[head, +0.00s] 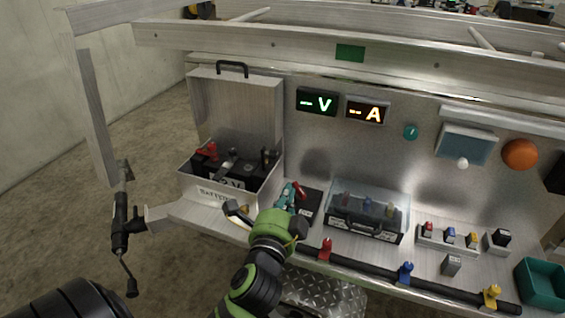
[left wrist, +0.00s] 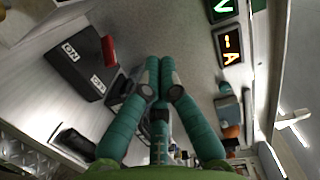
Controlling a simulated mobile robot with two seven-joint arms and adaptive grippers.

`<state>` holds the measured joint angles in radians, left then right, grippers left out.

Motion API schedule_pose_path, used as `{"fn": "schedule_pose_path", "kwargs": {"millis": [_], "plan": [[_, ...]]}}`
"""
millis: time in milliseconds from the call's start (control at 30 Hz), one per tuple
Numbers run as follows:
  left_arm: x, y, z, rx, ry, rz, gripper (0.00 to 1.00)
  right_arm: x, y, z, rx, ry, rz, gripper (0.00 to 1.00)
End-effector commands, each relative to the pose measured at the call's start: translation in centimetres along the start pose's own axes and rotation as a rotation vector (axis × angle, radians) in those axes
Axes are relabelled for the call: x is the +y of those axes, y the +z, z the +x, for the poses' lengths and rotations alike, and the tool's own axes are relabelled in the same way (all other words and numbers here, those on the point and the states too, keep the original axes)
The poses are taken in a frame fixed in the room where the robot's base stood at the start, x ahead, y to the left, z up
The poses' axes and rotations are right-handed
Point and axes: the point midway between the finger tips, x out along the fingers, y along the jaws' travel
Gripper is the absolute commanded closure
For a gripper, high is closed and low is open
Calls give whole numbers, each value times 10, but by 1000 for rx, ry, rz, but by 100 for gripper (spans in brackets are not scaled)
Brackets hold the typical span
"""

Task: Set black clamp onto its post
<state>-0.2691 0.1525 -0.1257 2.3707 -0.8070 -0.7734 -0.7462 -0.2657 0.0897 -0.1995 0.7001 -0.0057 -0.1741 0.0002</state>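The battery (head: 229,181) sits in an open metal box at the left of the bench in the head view. A red clamp (head: 206,152) is at its left side. A dark upright piece (head: 267,157) stands at its right side; I cannot tell whether it is the black clamp or its bare post. My left gripper (head: 287,195) is right of the box, over the bench, beside a black switch box. In the left wrist view its teal fingers (left wrist: 161,78) are drawn together at the tips, with nothing clearly held between them. My right gripper is out of view.
The switch box with a red lever (left wrist: 108,50) is close beside the left fingers. A clear-lidded case (head: 367,212) stands to their right. Red, blue and yellow clamps (head: 406,272) line the front rail. The box lid (head: 237,106) stands open behind the battery.

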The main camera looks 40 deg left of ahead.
Motion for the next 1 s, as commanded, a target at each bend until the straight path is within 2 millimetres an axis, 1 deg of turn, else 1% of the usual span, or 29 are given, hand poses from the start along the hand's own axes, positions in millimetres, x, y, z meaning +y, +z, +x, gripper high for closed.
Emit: {"fn": "schedule_pose_path", "kwargs": {"millis": [67, 333, 467, 567, 900, 967, 1000], "plan": [[-3, -1, 0, 2, -13, 15, 100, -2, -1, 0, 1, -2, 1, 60], [-3, -1, 1, 2, -11, 13, 100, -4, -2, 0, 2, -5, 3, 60], [-3, -1, 8, 3, -12, 13, 100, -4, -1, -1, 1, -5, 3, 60], [-4, -1, 22, 2, -13, 12, 100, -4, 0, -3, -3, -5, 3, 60], [-4, -1, 94, 1, -11, 13, 100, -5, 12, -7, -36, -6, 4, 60], [-4, 0, 105, 0, -10, 12, 100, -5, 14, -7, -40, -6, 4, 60], [-4, 9, 104, -1, -8, 15, 100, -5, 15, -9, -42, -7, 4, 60]]}}
